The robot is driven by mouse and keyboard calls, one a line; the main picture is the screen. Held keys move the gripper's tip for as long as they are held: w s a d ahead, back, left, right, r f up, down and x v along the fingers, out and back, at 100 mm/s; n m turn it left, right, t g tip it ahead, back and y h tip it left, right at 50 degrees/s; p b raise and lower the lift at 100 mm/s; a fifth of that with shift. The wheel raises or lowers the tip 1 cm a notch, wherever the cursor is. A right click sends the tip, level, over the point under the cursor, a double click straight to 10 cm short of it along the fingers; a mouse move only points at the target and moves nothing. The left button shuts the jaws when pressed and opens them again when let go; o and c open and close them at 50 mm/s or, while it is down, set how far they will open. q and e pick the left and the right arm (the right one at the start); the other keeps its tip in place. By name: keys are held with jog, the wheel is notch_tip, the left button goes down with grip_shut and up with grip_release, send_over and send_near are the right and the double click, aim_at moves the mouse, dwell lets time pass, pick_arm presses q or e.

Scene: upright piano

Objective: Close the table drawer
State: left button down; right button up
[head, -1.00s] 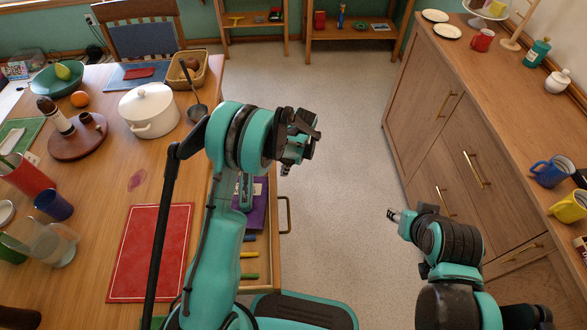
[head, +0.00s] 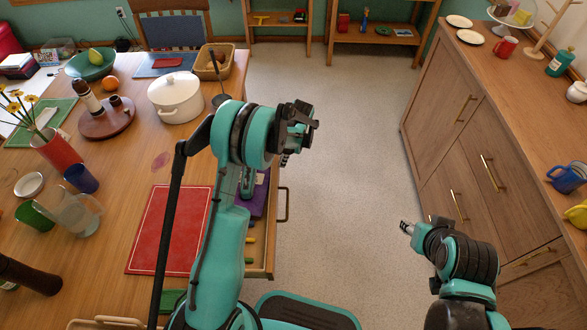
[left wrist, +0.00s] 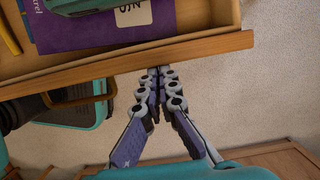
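The wooden table drawer (head: 262,262) stands open at the table's right side, with its metal handle (head: 283,205) facing the aisle. In the left wrist view its front panel (left wrist: 200,48) crosses the top, and its handle shows at the left (left wrist: 82,98). A purple book (left wrist: 100,25) and several small coloured items lie inside. My left gripper (head: 285,159) is by the drawer's far end; in its wrist view the fingertips (left wrist: 155,74) are together and empty, close to the front panel's outer side. Contact is unclear. My right gripper (head: 406,228) hangs over the aisle, away from the drawer.
The table (head: 130,160) carries a white pot (head: 176,98), a red mat (head: 165,230), a wooden tray, cups and a glass jug (head: 75,212). A cabinet (head: 470,150) lines the right. The floor between (head: 345,130) is clear.

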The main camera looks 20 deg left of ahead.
pick_arm(q)
jog(key=s+a, duration=0.1)
jog(key=a, duration=0.3)
jog(key=s+a, duration=0.1)
jog(key=a, duration=0.4)
jog(key=s+a, duration=0.1)
jog(key=a, duration=0.3)
jog(key=shift+s+a, duration=0.15)
jog(key=shift+s, duration=0.15)
pick_arm(e)
jog(key=shift+s+f, duration=0.25)
jog(key=shift+s, duration=0.1)
